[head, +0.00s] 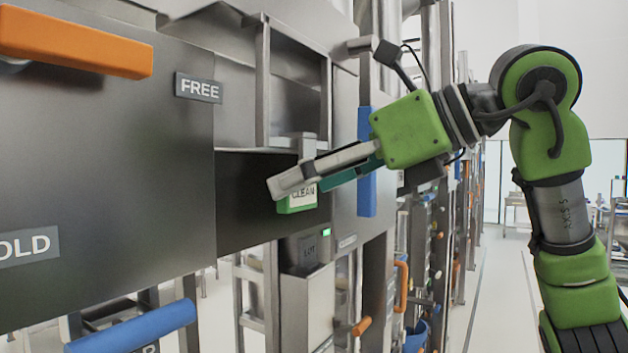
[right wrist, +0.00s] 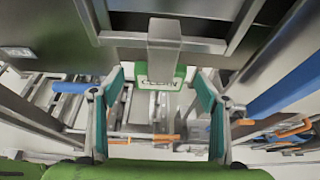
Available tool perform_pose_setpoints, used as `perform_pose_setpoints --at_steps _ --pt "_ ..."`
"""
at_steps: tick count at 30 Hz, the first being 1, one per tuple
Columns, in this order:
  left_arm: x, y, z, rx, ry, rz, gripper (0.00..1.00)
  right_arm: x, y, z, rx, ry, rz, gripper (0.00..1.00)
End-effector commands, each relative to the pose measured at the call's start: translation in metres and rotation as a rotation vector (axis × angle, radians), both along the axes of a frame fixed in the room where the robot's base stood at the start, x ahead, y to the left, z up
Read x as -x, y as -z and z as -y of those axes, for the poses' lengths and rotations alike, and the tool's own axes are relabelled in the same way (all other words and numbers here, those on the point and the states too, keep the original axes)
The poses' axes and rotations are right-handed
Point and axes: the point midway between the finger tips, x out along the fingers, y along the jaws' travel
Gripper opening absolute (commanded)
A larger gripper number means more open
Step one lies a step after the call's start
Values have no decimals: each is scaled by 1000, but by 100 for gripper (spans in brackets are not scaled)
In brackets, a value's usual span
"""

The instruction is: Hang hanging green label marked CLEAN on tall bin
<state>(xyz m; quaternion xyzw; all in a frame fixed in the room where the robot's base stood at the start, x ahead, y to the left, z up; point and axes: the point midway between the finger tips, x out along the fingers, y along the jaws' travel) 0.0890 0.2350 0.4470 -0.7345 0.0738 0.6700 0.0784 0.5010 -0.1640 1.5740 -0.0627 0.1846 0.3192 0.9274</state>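The green label with CLEAN on a white face (head: 299,200) is in front of the dark cabinet opening in the head view. In the right wrist view the label (right wrist: 181,77) shows ahead, partly behind a grey metal block (right wrist: 163,50). My right gripper (head: 308,180) reaches in from the right in the head view, its fingers partly covering the label. In the right wrist view my right gripper (right wrist: 160,90) is open, with the label between the two spread fingers. Contact cannot be told. My left gripper is not in view. I cannot tell which thing is the tall bin.
A grey box marked LOT (head: 308,249) with a green light is just below the label. A large dark panel (head: 110,150) with a FREE plate (head: 198,88) fills the left. An orange bar (head: 75,40) and a blue bar (head: 130,330) stick out. The aisle at right is open floor.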

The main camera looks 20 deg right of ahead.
Motion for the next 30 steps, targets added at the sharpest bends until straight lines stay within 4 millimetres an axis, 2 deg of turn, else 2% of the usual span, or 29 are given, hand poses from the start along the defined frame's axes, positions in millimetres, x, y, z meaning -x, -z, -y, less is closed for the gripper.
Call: perform_pose_setpoints --at_steps 7,11,24,30 --pt "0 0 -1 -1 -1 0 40 1 0 1 0 0 0 68" --pt "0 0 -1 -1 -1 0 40 8 -5 7 -1 2 3 68" --pt "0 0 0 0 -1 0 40 72 -38 57 -1 2 3 68" --pt "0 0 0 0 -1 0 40 86 -45 68 -1 1 0 68"
